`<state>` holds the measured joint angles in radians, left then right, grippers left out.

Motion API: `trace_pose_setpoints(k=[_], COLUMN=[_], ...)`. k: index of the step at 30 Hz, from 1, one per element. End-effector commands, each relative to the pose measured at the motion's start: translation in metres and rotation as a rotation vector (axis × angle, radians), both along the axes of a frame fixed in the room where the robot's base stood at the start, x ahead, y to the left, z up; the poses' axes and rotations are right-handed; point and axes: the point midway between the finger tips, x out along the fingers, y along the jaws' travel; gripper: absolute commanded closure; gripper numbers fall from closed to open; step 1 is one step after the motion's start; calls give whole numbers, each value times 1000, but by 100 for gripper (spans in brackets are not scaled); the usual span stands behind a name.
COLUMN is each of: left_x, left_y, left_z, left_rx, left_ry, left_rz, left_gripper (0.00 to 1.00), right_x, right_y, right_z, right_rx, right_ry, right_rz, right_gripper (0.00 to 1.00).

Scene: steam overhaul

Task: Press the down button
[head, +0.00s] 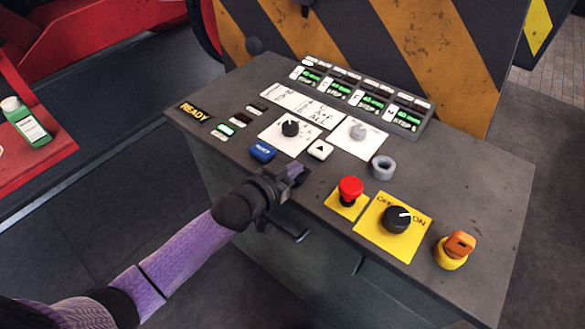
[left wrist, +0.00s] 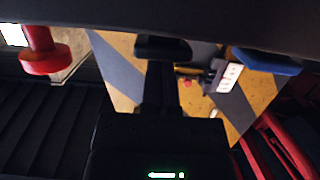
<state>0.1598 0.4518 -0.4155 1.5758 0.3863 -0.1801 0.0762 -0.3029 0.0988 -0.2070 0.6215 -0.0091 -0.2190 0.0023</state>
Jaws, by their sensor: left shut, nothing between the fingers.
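A grey control panel (head: 225,95) carries the buttons. My left gripper (head: 296,173) is over its front edge, between a blue button (head: 262,151) and a red mushroom button (head: 350,188). Its fingers are shut with nothing between them. A white button with an up triangle (head: 320,150) is just beyond the fingertips. I see no down button; the gripper covers the panel in front of the triangle button, and I cannot tell whether the fingertips touch anything. In the left wrist view, the shut fingers (left wrist: 163,48) lie between the red button (left wrist: 45,52) and the blue button (left wrist: 268,62).
A grey ring (head: 382,167) stands behind the red button. A black selector knob (head: 290,128) is behind the blue button. A striped wall (head: 410,60) rises behind.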

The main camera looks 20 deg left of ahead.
Motion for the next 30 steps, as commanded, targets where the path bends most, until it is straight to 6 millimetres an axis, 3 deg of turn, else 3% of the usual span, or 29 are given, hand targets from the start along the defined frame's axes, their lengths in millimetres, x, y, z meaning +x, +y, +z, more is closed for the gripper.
trace_pose_setpoints(k=[6,15,19,24,30], left_x=[0,-2,-1,3,-45], left_y=[0,0,0,-1,17], left_z=[-25,-27,-11,35,39], left_rx=[1,5,5,-2,-1], left_ry=[4,17,12,-9,-9], left_rz=[0,-1,0,3,1], left_gripper=[100,100,100,100,100], right_x=[-2,-2,-1,4,4], right_y=[0,0,-1,-1,-1], right_z=[-15,-12,3,41,50], right_rx=[0,0,-1,-4,-5], right_ry=[5,5,1,-10,-8], right_rz=[-4,-3,-1,2,-4], right_gripper=[100,100,100,100,100])
